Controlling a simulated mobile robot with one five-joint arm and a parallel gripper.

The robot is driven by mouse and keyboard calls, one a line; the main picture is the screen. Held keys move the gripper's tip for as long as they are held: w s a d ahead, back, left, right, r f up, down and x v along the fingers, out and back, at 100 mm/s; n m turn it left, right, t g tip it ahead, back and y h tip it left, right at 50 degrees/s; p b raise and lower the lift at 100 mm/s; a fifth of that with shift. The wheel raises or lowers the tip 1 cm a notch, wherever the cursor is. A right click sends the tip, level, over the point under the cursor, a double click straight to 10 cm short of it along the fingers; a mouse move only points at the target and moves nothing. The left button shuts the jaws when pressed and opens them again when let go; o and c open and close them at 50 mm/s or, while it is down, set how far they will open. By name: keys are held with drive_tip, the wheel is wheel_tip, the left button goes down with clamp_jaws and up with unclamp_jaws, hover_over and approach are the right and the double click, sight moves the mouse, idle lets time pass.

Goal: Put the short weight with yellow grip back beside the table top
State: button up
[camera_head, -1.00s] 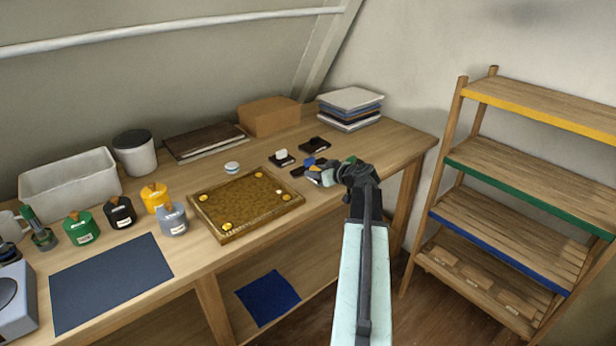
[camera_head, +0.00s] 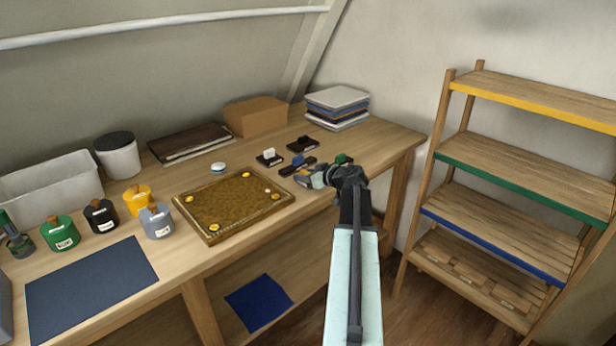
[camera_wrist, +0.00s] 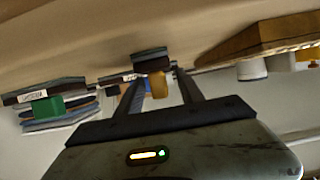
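My gripper (camera_head: 320,178) is low over the right part of the bench, among the small weights. In the wrist view, which is upside down, its two dark fingers (camera_wrist: 160,82) stand apart. A weight with a yellow-orange grip (camera_wrist: 157,86) on a dark base shows between them, with a gap at the right finger. In the head view this weight is mostly hidden by my gripper. A framed brown panel with gold discs (camera_head: 232,203), perhaps the table top, lies left of my gripper; its edge shows in the wrist view (camera_wrist: 265,38).
Weights with white (camera_head: 268,156), blue (camera_head: 298,161), black (camera_head: 303,144) and green (camera_head: 343,158) grips stand close around my gripper. Stacked panels (camera_head: 337,107) and a cardboard box (camera_head: 255,117) are behind. A dark blue mat (camera_head: 90,290) and several jars are left. A shelf rack (camera_head: 515,170) stands right.

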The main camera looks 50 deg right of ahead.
drive_tip(key=shift+o, duration=0.4)
drive_tip(key=shift+r, duration=0.1)
drive_tip(key=shift+s+r+p, duration=0.25)
drive_tip(key=shift+p, duration=0.1)
drive_tip(key=p+v, duration=0.4)
drive_tip(key=v, duration=0.7)
drive_tip(key=shift+s, duration=0.3)
drive_tip(key=shift+f, duration=0.1)
